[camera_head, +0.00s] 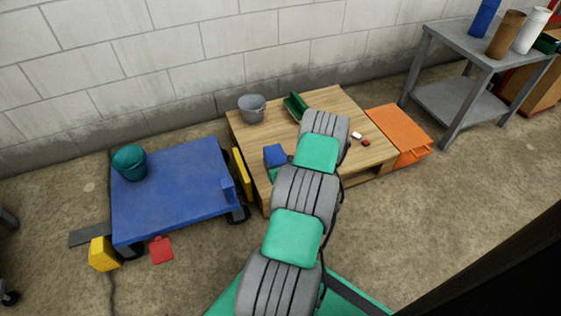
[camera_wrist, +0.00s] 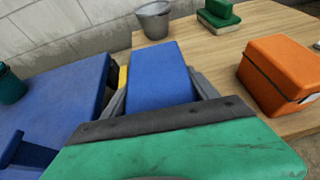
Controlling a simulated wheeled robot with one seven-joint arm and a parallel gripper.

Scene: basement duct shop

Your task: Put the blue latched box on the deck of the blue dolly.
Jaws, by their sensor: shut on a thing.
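The blue latched box (camera_wrist: 160,77) is between the fingers of my gripper (camera_wrist: 160,95) in the wrist view, and the gripper is shut on it. I cannot tell whether the box touches the table. The blue dolly (camera_head: 175,195) stands on the floor left of the table, its deck mostly bare. In the wrist view the dolly (camera_wrist: 55,110) lies to the left of the held box.
A teal bucket (camera_head: 129,163) stands on the dolly's far left corner. A yellow thing (camera_head: 242,174) stands between dolly and table.

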